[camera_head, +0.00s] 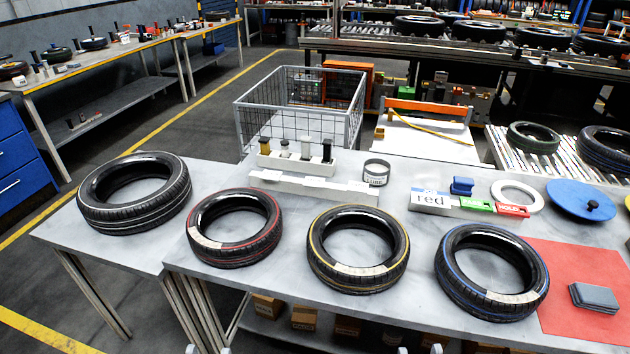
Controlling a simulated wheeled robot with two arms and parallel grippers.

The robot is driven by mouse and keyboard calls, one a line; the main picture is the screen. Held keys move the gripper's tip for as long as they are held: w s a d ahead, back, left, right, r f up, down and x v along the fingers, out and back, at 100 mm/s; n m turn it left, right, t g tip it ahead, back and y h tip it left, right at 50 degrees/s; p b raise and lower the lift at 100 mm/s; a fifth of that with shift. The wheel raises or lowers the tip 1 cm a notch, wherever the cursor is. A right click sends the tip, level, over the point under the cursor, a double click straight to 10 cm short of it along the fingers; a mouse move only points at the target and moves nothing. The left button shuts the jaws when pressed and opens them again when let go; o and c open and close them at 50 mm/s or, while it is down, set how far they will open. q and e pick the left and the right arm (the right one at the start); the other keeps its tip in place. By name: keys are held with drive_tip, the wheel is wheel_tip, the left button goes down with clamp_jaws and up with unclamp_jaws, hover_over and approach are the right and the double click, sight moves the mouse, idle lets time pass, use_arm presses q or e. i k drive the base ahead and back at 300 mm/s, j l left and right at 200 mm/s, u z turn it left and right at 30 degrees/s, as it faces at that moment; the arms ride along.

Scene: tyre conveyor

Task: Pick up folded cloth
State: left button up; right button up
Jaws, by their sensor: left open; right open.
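A small dark grey folded cloth (593,297) lies flat on a red mat (560,262) at the right end of the near table. Only the pale fingertips of my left gripper (207,350) show at the bottom edge, left of centre, apart and with nothing seen between them. The fingertips of my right gripper (429,350) show at the bottom edge, right of centre, also apart. Both grippers are well to the left of the cloth and not touching it. The rest of both grippers is out of frame.
Several tyres lie along the table (290,275); the blue-striped tyre (491,272) is just left of the mat. Behind are a blue round lid (580,200), a white ring (517,196), a label block (430,201) and a tin (376,172). A wire cart (300,105) stands beyond.

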sight(595, 298)
drive_tip(key=z, duration=1.7)
drive_tip(key=u, duration=0.45)
drive_tip(key=j+u, duration=0.1)
drive_tip(key=u, duration=0.75)
drive_tip(key=i+u, duration=0.1)
drive_tip(key=u, duration=0.8)
drive_tip(key=z, duration=2.35)
drive_tip(key=j, duration=0.1)
